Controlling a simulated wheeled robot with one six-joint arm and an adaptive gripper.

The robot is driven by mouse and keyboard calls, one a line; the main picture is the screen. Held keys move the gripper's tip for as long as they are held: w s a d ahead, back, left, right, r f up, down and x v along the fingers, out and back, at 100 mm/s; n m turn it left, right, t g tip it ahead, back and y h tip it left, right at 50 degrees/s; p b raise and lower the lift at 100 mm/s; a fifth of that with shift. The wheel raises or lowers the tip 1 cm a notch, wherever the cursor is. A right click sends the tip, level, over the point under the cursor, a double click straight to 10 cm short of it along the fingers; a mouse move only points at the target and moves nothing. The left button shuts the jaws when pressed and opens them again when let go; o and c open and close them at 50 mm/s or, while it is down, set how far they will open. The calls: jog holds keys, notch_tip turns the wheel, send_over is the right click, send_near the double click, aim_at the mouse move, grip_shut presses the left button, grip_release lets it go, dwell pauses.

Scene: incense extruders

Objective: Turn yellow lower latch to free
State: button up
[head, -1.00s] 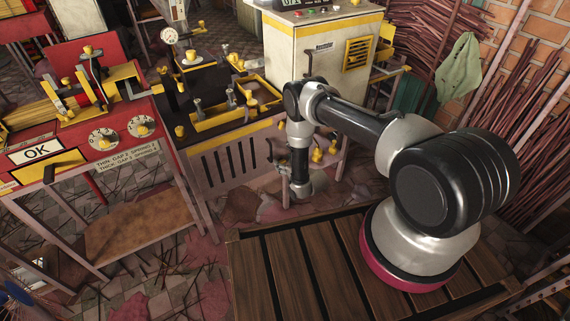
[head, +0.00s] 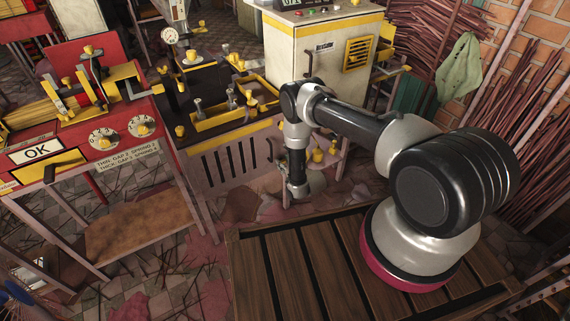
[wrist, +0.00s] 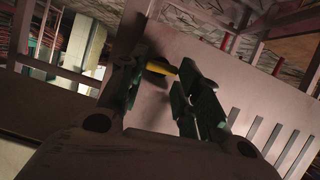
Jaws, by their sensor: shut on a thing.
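In the wrist view the yellow lower latch (wrist: 160,68) shows as a short yellow bar on a dark round base, mounted on a pale pink panel. My gripper (wrist: 156,78) has its two dark fingers on either side of the latch, with one end of the bar at the left finger and the other near the right fingertip. It is shut on the latch. In the head view my arm hangs down in front of the dark machine's pale lower panel (head: 220,165). The latch and fingertips are hidden there behind my wrist.
A slotted section of the panel (wrist: 270,145) lies to the right in the wrist view. A red bench (head: 110,140) with an OK sign stands at left. A white cabinet (head: 320,60) stands behind. Rubble covers the floor.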

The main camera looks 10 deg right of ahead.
jog(key=n+t+h, duration=0.1)
jog(key=n, duration=0.2)
jog(key=a+n+t+h, duration=0.1)
jog(key=n+h, duration=0.1)
jog(key=n, duration=0.1)
jog(key=f+n+t+h, duration=0.1)
jog(key=n+h, duration=0.1)
jog(key=n, duration=0.2)
jog(key=shift+s+a+f+t, duration=0.1)
jog(key=shift+s+a+t, duration=0.15)
jog(key=shift+t, duration=0.15)
dwell(0.5)
jog(key=o, duration=1)
jog(key=s, duration=0.8)
jog(key=s+r, duration=0.1)
jog(key=s, duration=0.3)
jog(key=shift+a, duration=0.35)
